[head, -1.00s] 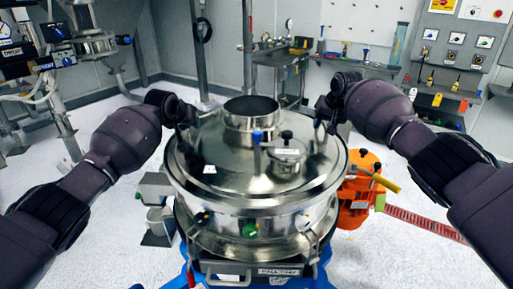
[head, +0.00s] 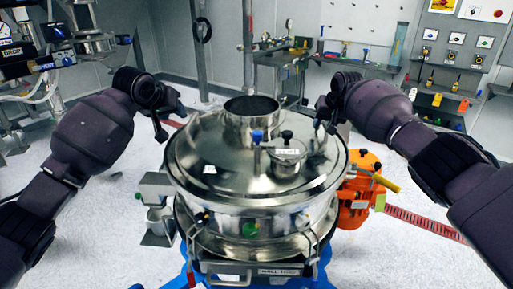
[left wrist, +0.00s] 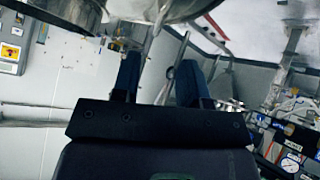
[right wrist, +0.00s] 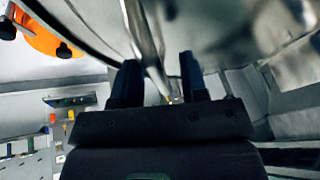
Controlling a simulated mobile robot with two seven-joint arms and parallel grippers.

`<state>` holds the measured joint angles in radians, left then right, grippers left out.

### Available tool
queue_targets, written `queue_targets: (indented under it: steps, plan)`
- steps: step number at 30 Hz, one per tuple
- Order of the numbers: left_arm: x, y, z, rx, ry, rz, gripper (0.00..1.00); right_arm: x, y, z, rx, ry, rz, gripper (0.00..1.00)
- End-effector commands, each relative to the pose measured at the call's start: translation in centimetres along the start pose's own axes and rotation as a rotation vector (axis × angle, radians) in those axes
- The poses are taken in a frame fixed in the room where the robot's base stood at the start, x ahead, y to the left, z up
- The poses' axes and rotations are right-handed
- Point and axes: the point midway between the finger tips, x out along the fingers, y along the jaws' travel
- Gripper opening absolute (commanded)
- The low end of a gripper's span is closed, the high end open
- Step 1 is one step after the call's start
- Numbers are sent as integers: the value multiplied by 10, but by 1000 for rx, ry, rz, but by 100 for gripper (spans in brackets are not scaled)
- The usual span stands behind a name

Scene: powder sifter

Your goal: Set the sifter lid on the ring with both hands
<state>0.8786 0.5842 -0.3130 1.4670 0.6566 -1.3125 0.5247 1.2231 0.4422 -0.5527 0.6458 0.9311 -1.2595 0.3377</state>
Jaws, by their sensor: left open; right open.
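The sifter lid (head: 225,160) is a round, shiny steel cover with a short open neck (head: 250,120) and a small hatch (head: 287,155) on top. It lies level over the round steel body of the sifter (head: 290,225); I see no clear gap, and the seam at the ring is hard to make out. My left gripper (head: 174,122) is open and empty, apart from the lid's left edge. My right gripper (head: 327,124) is open at the lid's right edge. In the right wrist view a steel handle bar (right wrist: 148,45) runs between its fingers (right wrist: 157,85).
An orange motor (head: 355,195) stands right of the sifter. A grey bracket with a small cup (head: 158,222) is at its left. A workbench (head: 275,60) and tool wall are behind.

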Motion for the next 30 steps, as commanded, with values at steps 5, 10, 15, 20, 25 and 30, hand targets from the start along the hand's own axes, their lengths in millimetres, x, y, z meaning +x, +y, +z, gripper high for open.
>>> queue_targets:
  steps: [5,10,15,20,25,30]
  plan:
    - [-9,0,1,0,0,-1,40,-1,0,0,0,0,0,40]
    - [-10,0,1,0,-1,-1,40,-9,0,0,0,1,-2,40]
    - [-10,0,0,0,-1,-1,40,-30,0,-1,-2,3,-1,40]
    - [-10,0,0,0,-1,0,40,-57,0,0,-2,4,-1,40]
    - [-10,0,0,0,-1,0,40,-88,0,0,-2,2,0,40]
    - [-10,0,0,0,-1,0,40,-110,0,0,0,2,0,40]
